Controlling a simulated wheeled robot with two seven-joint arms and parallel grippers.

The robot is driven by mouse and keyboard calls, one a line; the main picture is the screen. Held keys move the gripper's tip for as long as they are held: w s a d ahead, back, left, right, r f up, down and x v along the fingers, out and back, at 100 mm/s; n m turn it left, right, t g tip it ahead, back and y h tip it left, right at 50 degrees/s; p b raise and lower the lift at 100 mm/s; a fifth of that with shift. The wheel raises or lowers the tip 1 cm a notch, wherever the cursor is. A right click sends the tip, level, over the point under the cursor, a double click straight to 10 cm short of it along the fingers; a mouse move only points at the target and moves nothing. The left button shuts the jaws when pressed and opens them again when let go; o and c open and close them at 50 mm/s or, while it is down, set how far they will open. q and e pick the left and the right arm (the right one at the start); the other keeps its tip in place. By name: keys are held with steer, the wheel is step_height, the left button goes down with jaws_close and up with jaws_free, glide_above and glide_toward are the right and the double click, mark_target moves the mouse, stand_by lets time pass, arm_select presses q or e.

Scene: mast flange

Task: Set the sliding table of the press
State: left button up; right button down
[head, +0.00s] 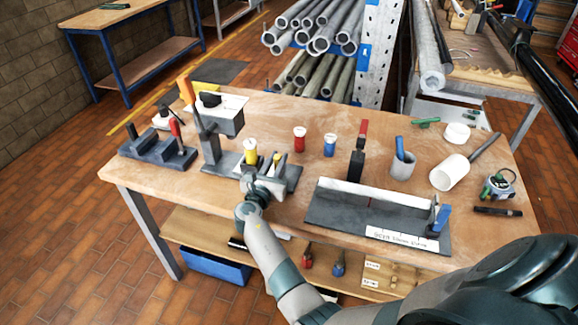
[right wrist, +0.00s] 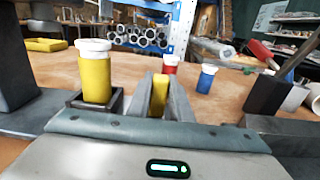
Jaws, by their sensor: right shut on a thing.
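The press (head: 222,122) stands at the table's left, with a grey head block and an orange lever (head: 186,91). Its dark flat base (head: 218,160) runs right toward my gripper. A yellow cylinder with a white cap (head: 250,152) stands upright there; in the right wrist view the cylinder (right wrist: 94,78) sits in a dark square holder (right wrist: 93,103), left of my fingers. My right gripper (head: 278,166) is shut on a small upright yellow tab (right wrist: 161,92), which shows between its fingers. The sliding table is partly hidden by my gripper. My left gripper is not in view.
A red (head: 299,139) and a blue (head: 330,145) white-capped cylinder stand right of my gripper. A grey plate fixture (head: 330,210) lies at the front right. A dark block fixture (head: 155,150) stands left of the press. Bare wood lies between them.

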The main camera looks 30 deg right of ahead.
mark_target(259, 161)
steer(key=w+a+b, duration=0.1)
steer(key=w+a, duration=0.1)
steer(key=w+a+b, duration=0.1)
steer(key=w, duration=0.1)
steer(key=shift+w+a+f+b, duration=0.15)
steer(key=shift+w+a+b, duration=0.05)
steer(key=shift+a+b, duration=0.15)
steer(key=shift+w+a, duration=0.15)
steer(key=shift+w, duration=0.05)
steer(key=shift+r, duration=0.25)
steer(key=c, duration=1.7)
jaws_free()
steer(key=shift+a, duration=0.1)
steer(key=shift+o, duration=0.4)
steer(key=shift+w+f, duration=0.15)
